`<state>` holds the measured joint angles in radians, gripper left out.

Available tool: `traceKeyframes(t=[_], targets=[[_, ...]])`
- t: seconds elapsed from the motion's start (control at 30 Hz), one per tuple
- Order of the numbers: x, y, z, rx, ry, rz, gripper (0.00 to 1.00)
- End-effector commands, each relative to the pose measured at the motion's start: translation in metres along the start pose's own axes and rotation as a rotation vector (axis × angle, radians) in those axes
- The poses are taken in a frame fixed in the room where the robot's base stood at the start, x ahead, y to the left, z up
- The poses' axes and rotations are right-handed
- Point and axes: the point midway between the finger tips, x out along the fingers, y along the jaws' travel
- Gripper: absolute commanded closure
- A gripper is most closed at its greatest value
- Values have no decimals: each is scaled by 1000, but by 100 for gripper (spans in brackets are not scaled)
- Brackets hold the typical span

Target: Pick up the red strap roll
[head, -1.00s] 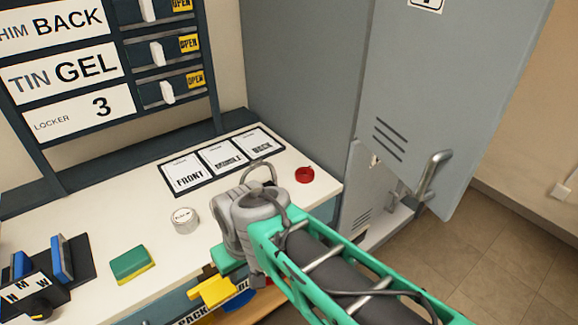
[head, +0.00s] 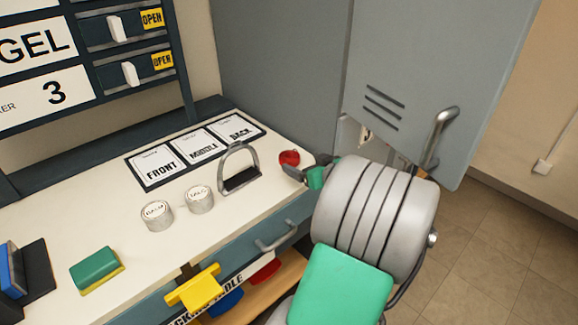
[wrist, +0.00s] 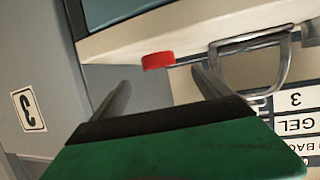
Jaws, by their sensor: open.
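The red strap roll (head: 289,158) lies on the white counter near its right end, just right of the stirrup iron. It also shows in the wrist view (wrist: 158,61), at the counter's edge. My gripper (head: 294,172) is at the counter's right end, close to the roll in the head view; my arm hides part of it. In the wrist view my gripper (wrist: 162,88) is open, its two fingers apart, with the roll seen beyond the gap between them. Nothing is between the fingers.
The stirrup iron (head: 240,170) stands left of the roll. Two round tins (head: 157,215) and a green-yellow sponge (head: 97,269) are further left. A card tray (head: 195,152) lies behind. The locker door (head: 430,80) stands open at right, with its handle near my arm.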

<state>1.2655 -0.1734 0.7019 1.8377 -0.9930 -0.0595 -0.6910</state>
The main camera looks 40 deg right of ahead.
Motion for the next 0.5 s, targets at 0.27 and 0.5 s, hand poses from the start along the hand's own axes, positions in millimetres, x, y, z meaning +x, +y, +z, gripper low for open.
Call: traceKeyframes(t=[0.27,0.5], targets=[[37,0,0,-1,7,0,12],[74,1,1,0,5,2,12]])
